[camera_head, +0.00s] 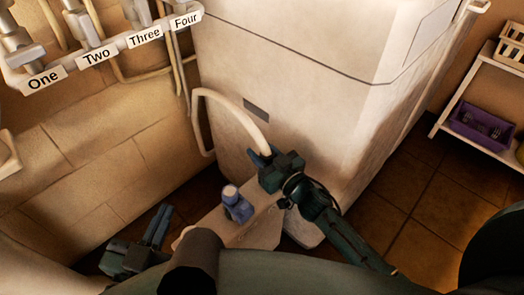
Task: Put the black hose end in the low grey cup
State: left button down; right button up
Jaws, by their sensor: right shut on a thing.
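A pale hose (243,114) loops out beside the white cabinet and down to my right gripper (263,156). My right gripper is shut on the hose near its lower end. The black hose end cannot be made out; the gripper and its wrist cover that part. My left gripper (160,226) is low at the left, apart from the hose, with its two blue fingers close side by side. Whether they are open or shut is unclear. I cannot make out the low grey cup in this view.
The large white cabinet (290,40) stands behind my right gripper. A blue bottle (237,205) stands on a pale ledge (262,230) between my grippers. Wall pipes carry labels One to Four (145,40). A purple basket (480,126) sits on a rack at right.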

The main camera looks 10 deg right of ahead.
jog(key=shift+r, duration=0.1)
jog(key=shift+f+b, duration=0.3)
jog(key=shift+f, duration=0.35)
dwell(0.5)
jog(key=o, duration=0.8)
jog(key=shift+c, duration=0.2)
jog(key=p+v, duration=0.3)
jog(key=v, duration=0.8)
jog(key=shift+p, duration=0.4)
jog(key=shift+r, duration=0.1)
